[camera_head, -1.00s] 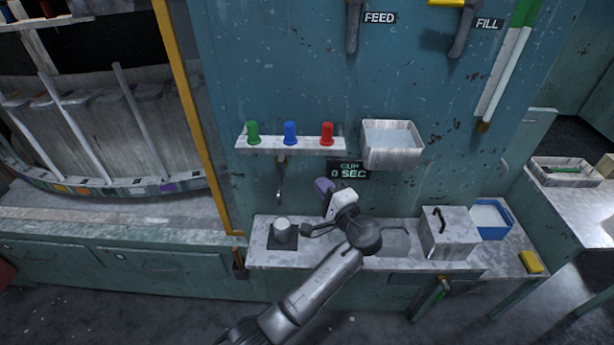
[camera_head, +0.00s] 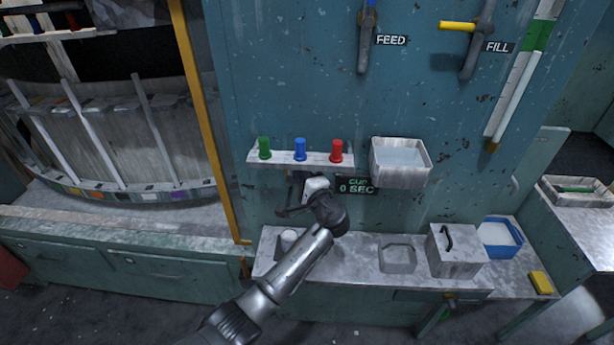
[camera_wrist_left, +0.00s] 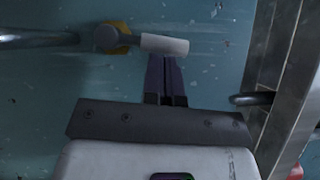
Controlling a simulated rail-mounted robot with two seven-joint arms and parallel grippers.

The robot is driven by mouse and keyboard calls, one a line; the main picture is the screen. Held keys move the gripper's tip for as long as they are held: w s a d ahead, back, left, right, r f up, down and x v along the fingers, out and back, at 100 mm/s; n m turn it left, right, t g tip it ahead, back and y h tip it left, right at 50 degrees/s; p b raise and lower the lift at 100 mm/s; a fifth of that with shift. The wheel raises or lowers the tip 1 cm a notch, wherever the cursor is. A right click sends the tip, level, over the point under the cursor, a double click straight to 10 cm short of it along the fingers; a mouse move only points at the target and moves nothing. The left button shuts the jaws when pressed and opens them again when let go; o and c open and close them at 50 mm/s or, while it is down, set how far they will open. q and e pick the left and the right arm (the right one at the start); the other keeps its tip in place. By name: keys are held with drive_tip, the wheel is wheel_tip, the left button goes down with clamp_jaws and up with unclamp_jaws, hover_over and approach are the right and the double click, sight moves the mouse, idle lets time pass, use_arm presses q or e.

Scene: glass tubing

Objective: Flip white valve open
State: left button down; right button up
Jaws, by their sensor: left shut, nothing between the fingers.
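The white valve handle (camera_wrist_left: 165,45) shows in the left wrist view as a short white cylinder sticking out to the right from a grey hub on a yellow valve body (camera_wrist_left: 122,36). A metal pipe (camera_wrist_left: 40,38) runs left from the valve. My left gripper (camera_wrist_left: 163,62) has its purple fingers shut and empty, with the tips right at the lower side of the white handle; I cannot tell whether they touch. In the head view my left gripper (camera_head: 293,184) is just below the bottle shelf, at the wall, and the valve is largely hidden there. My right gripper is not in view.
The shelf (camera_head: 275,160) with green, blue and red bottles is close above my left gripper. A metal basin (camera_head: 401,176) hangs to its right.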

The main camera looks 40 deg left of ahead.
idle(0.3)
use_arm(q)
drive_tip(key=shift+s+a+r+n+h+p, duration=0.15)
drive_tip(key=shift+s+a+n+h, duration=0.1)
drive_tip(key=shift+a+n, duration=0.15)
drive_tip(key=shift+s+a+r+n+h+p, duration=0.15)
drive_tip(key=shift+a+n+h, duration=0.1)
drive_tip(key=shift+n, duration=0.25)
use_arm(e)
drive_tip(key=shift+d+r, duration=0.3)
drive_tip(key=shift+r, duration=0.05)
use_arm(q)
drive_tip(key=shift+f, duration=0.1)
drive_tip(key=s+d+b, duration=0.1)
drive_tip(key=s+d, duration=0.1)
drive_tip(key=d, duration=1.1)
drive_tip(key=shift+s+d, duration=0.15)
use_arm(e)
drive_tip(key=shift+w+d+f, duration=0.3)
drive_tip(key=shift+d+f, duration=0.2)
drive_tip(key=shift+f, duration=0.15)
